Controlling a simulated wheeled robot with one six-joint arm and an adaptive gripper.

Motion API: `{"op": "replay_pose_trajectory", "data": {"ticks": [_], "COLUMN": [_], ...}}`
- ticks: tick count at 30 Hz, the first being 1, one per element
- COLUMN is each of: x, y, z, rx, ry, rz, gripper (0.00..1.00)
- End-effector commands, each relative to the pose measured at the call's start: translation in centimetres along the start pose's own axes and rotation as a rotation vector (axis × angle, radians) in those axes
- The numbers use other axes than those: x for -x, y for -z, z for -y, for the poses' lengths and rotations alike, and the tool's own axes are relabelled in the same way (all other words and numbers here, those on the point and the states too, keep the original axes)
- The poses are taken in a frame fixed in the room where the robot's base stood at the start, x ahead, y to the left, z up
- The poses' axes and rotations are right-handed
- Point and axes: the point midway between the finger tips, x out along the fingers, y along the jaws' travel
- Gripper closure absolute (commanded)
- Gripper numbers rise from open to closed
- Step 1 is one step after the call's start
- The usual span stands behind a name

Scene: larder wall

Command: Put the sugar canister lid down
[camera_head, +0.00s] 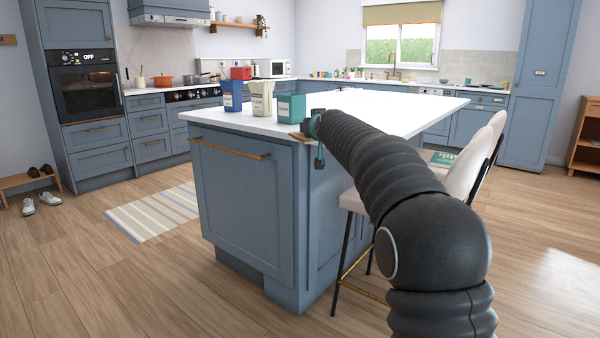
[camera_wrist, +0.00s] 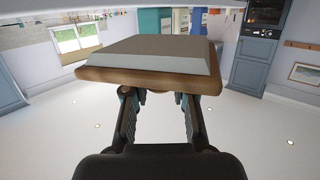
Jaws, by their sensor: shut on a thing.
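My gripper (camera_head: 314,128) is shut on the lid, a square brown wooden piece with a pale grey block on one face. The lid (camera_wrist: 145,62) fills the upper middle of the wrist view, between the fingertips (camera_wrist: 160,95). In the head view a small part of the lid (camera_head: 299,136) shows at the front edge of the kitchen island, left of my gripper. I cannot tell whether it touches the worktop. A blue canister (camera_head: 232,96), a cream canister (camera_head: 262,98) and a teal canister (camera_head: 291,108) stand on the island; I cannot tell which holds sugar.
The white island worktop (camera_head: 385,108) is largely clear behind and right of the canisters. A red box (camera_head: 241,73) shows behind the canisters. A cream bar stool (camera_head: 467,165) stands at the island's right side, close to my arm.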

Motion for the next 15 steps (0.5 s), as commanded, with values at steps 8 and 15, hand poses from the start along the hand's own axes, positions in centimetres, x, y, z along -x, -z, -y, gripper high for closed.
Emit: {"op": "replay_pose_trajectory", "data": {"ticks": [8,15], "x": [-2.8,-4.1], "y": [-6.5,-11.3], "z": [-2.2,-3.7], "rx": [-0.010,-0.018], "ry": [-0.057,-0.092], "rz": [0.004,0.004], "gripper": [1.00,1.00]}}
